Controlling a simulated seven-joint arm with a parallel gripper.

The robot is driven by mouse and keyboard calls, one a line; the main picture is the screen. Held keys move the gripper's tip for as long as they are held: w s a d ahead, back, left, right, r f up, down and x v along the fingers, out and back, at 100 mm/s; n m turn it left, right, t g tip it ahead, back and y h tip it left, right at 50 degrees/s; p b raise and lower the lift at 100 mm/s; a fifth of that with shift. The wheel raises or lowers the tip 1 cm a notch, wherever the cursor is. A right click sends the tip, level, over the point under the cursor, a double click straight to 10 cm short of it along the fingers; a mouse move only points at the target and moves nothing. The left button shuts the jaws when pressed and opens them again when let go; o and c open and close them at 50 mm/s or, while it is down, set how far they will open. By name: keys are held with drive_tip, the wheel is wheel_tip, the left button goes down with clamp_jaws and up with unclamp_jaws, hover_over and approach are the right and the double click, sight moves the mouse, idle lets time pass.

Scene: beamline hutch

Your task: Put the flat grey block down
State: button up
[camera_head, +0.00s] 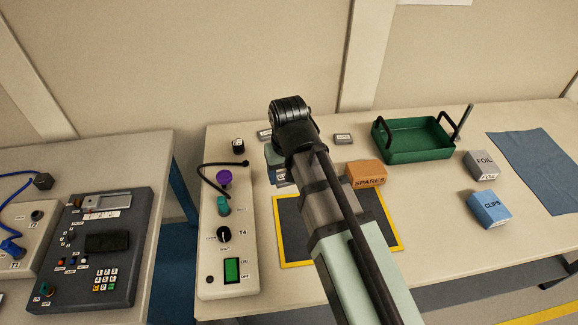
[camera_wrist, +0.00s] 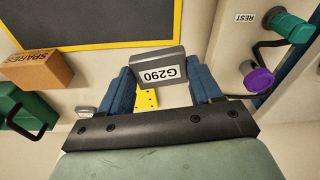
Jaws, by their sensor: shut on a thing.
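The flat grey block (camera_wrist: 154,61), with a white G290 label, is between the blue fingers of my gripper (camera_wrist: 162,84) in the wrist view. The fingers are shut on its two sides. In the head view my arm hides most of the gripper and block. The mat also shows there (camera_head: 290,230), partly behind my arm.
An orange SPARES box (camera_head: 366,174) stands beside my arm. A green tray (camera_head: 412,155), FOIL box (camera_head: 481,165) and blue CLIPS box (camera_head: 489,209) stand right. The T4 control panel (camera_head: 237,262) is left.

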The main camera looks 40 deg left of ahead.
drive_tip(key=w+a+r+n, duration=0.1)
drive_tip(key=w+a, duration=0.3)
drive_tip(key=w, duration=0.3)
drive_tip(key=w+a+n, duration=0.1)
drive_tip(key=w+a, duration=0.2)
drive_tip(key=w, duration=0.5)
drive_tip(key=shift+s+f, duration=0.2)
drive_tip(key=shift+f, duration=4.4)
drive_tip(key=shift+f, duration=0.15)
drive_tip(key=o, duration=1.1)
wheel_tip(320, 180, up, 12)
drive_tip(key=d, duration=0.1)
drive_tip(key=shift+s+d, duration=0.2)
drive_tip(key=shift+s, duration=0.1)
